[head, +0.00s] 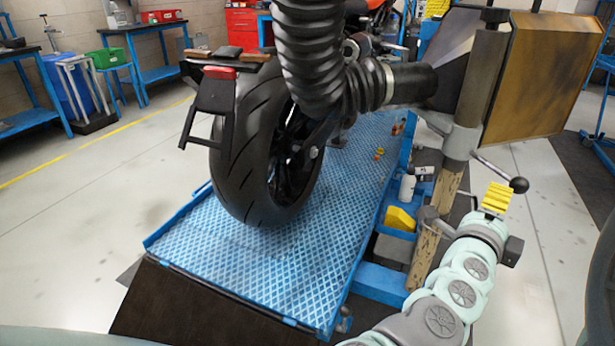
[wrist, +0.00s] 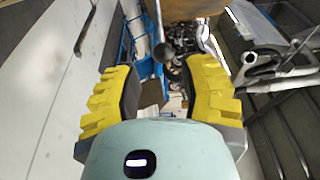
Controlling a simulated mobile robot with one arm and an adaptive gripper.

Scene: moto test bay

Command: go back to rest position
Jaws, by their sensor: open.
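My gripper (wrist: 160,98) shows in the wrist view with its two yellow ribbed fingers spread apart and nothing between them. In the head view my gripper (head: 497,197) is at the right, at the end of my pale green arm, beside the lift's post. It stands apart from the motorcycle. Its fingers overlap in that view, so the gap does not show there.
A motorcycle's rear tyre (head: 250,165) stands on a blue lift platform (head: 200,240). A black exhaust hose (head: 305,60) hangs before it. A metal post (head: 470,100) and a black-knobbed lever (head: 518,185) are close to my gripper. Open floor (head: 560,220) lies right.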

